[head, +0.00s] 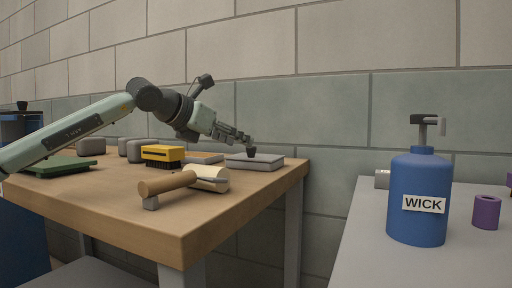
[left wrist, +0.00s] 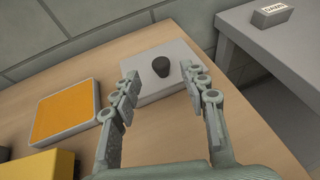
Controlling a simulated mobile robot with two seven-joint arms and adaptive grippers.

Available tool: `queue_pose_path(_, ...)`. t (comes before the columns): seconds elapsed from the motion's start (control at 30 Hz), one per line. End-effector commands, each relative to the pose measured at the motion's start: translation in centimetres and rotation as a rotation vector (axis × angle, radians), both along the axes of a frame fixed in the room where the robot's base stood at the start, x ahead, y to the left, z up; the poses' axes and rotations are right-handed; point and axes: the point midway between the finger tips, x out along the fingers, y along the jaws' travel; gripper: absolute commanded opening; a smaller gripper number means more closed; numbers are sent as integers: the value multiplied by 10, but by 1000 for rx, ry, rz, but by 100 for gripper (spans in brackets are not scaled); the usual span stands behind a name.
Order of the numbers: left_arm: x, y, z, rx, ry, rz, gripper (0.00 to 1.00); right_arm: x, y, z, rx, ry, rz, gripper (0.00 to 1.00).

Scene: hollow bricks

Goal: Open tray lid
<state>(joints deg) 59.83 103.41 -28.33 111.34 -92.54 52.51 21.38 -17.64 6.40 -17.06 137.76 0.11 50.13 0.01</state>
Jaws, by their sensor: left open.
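The grey tray lid (head: 262,162) with a small black knob (head: 251,152) lies at the far right corner of the wooden table. In the left wrist view the lid (left wrist: 142,90) is flat and pale grey, with its knob (left wrist: 161,67) standing up near the middle. My left gripper (head: 248,141) is above the lid, close to the knob. In the left wrist view the fingers of my left gripper (left wrist: 159,72) are apart, one to each side of the knob in the picture, and hold nothing. I cannot tell whether they touch it. My right gripper is not in view.
An open tray with an orange inside (left wrist: 62,112) lies left of the lid. A yellow brush (head: 162,153), a wooden-handled tool (head: 168,184) and grey blocks (head: 91,146) are on the wooden table (head: 120,202). A blue WICK bottle (head: 418,188) stands on a separate grey table.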

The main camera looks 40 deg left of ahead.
Motion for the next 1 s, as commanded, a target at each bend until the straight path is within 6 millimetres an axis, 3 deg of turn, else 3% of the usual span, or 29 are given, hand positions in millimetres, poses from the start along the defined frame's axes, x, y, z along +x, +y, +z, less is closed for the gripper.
queue_pose_path(0.2, 34, 0, -14, -6, 3, -3, 44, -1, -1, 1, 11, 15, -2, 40)
queue_pose_path(0.4, 56, 2, -23, -4, 1, -2, 44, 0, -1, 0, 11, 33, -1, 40)
queue_pose_path(0.77, 61, 3, -26, -2, 1, 0, 44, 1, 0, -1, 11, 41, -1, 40)
queue_pose_path(1.0, 61, 3, -26, -2, 1, 0, 14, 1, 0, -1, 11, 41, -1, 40)
